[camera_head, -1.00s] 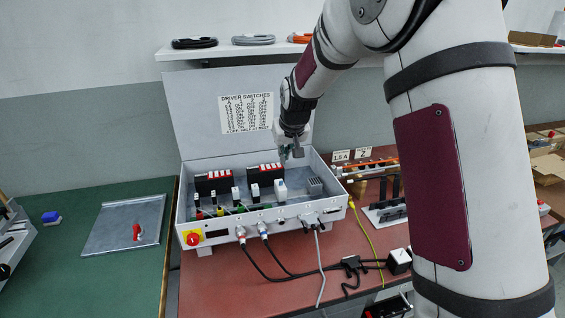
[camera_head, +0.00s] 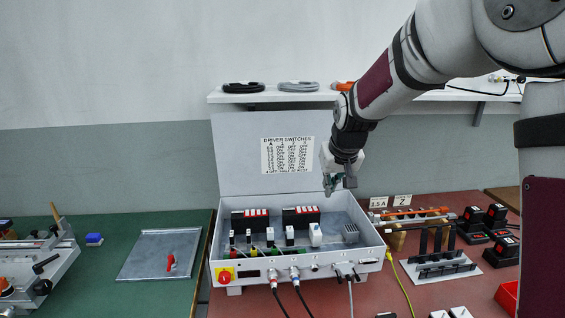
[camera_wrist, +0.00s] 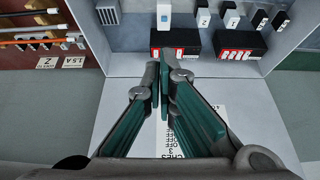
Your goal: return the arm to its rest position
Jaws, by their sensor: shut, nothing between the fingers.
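My gripper (camera_head: 340,185) hangs from my arm above the right part of the open control box (camera_head: 222,250), in front of its raised lid (camera_head: 230,160). In the wrist view my gripper (camera_wrist: 164,82) has its two green-padded fingers together, with nothing between them. The lid and its printed switch label (camera_head: 287,155) lie behind the fingers in that view. The fingers appear apart from the box. Inside the box stand two black driver modules with red switch blocks, the left module (camera_head: 240,222) and the right module (camera_head: 292,222).
A white shelf (camera_head: 240,98) with coiled cables runs along the wall above the lid. A grey tray (camera_head: 145,258) lies on the green table at left. Cables hang from the box front.

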